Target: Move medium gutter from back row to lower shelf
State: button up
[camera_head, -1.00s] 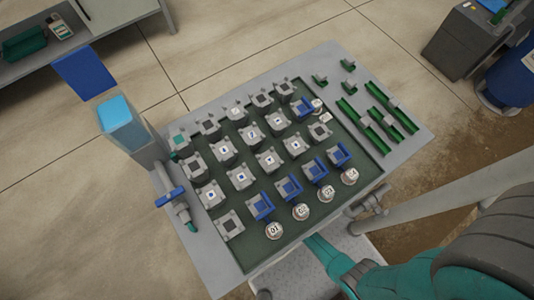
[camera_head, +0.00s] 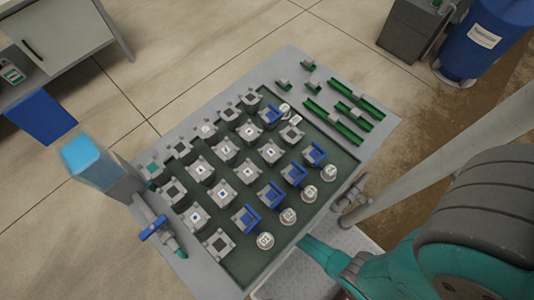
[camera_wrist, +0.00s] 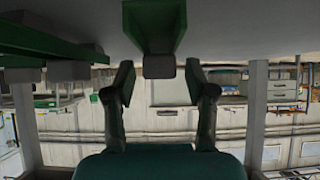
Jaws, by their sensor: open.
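In the wrist view my gripper (camera_wrist: 158,82) is open, with one dark finger on each side. A green gutter (camera_wrist: 152,28) with a small grey block (camera_wrist: 158,66) shows at top centre, ahead of the fingers. The block lines up with the gap; I cannot tell how far off it is. A longer green gutter (camera_wrist: 45,52) lies to the left. In the head view, several green gutters of differing length, among them one long one (camera_head: 322,112), lie at the right end of the grey table (camera_head: 222,97). I cannot tell which is medium. The gripper is not visible there.
Blue-topped and grey pots (camera_head: 225,152) and round numbered caps (camera_head: 265,241) fill the table's recess. A blue-topped post (camera_head: 95,165) and blue valve (camera_head: 153,228) stand at the left edge. A blue barrel (camera_head: 484,42) stands at upper right. No lower shelf is clearly identifiable.

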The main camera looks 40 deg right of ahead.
jog(key=v, duration=1.1)
jog(key=shift+s+r, duration=0.2)
jog(key=shift+s, duration=0.05)
jog(key=shift+s, duration=0.1)
